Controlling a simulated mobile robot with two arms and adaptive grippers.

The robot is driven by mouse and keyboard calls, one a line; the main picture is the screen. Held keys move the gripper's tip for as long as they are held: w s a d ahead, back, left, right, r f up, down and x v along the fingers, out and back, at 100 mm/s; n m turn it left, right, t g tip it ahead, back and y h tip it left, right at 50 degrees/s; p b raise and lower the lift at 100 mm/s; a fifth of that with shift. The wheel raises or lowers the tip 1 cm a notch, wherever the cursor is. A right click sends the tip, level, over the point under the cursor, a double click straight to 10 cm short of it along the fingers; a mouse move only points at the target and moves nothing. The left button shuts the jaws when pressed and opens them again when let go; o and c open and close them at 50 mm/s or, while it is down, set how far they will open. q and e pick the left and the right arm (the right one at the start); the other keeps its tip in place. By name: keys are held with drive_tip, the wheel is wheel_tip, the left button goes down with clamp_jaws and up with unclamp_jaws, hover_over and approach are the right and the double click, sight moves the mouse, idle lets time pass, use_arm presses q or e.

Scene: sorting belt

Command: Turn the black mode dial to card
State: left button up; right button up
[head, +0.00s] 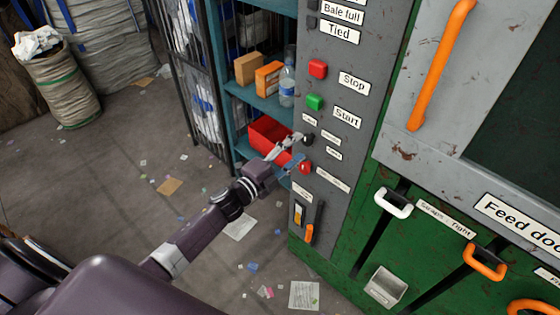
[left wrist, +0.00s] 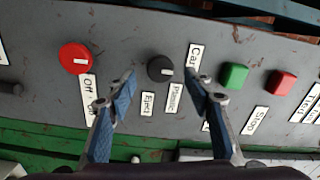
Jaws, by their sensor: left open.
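The black mode dial (head: 307,140) is on the grey control panel, above the red knob, partly behind my left gripper. In the left wrist view the round dial (left wrist: 157,68) has a white mark right of its centre, pointing right and slightly down, near the Plastic label (left wrist: 174,97). The partly hidden "Ca…" label (left wrist: 193,54) is right of the dial. My left gripper (head: 290,150) is open and empty in front of the panel. Its blue-padded fingertips (left wrist: 160,80) are on either side of the dial in the picture; contact cannot be told. My right gripper is not in view.
A red knob (left wrist: 76,58) with an Off label sits beside the dial. Green Start (head: 314,102) and red Stop (head: 317,69) buttons are higher on the panel. A shelf with boxes and a red bin (head: 268,136) stands left. An orange-handled lever (head: 309,233) is below.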

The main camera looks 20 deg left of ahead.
use_arm(q)
drive_tip(key=v, duration=0.9)
drive_tip(key=shift+f, duration=0.1)
drive_tip(key=s+a+f+n+g+y, duration=0.2)
drive_tip(key=s+f+n, duration=0.25)
drive_tip(key=f, duration=0.65)
drive_tip(key=s+a+f+n+g+y, duration=0.1)
drive_tip(key=s+f+n+g+y, duration=0.3)
drive_tip(key=f, duration=0.7)
drive_tip(key=s+a+f+n+g, duration=0.15)
drive_tip(key=s+f, duration=0.35)
drive_tip(key=f, duration=0.5)
drive_tip(key=s+d+f+n+g, duration=0.1)
drive_tip(key=s+f+n+g, duration=0.1)
drive_tip(key=s+f, duration=0.4)
drive_tip(key=s+d+f+n+g, duration=0.2)
drive_tip(key=s+f, duration=0.4)
drive_tip(key=s, duration=1)
drive_tip(key=s+d+f+n+g, duration=0.2)
drive_tip(key=s+f, duration=0.4)
drive_tip(key=s, duration=0.6)
drive_tip(key=shift+f+n+g, duration=0.4)
drive_tip(key=shift+n+g, duration=0.3)
drive_tip(key=shift+g, duration=0.55)
drive_tip(key=shift+s+d, duration=0.1)
drive_tip(key=shift+d, duration=0.05)
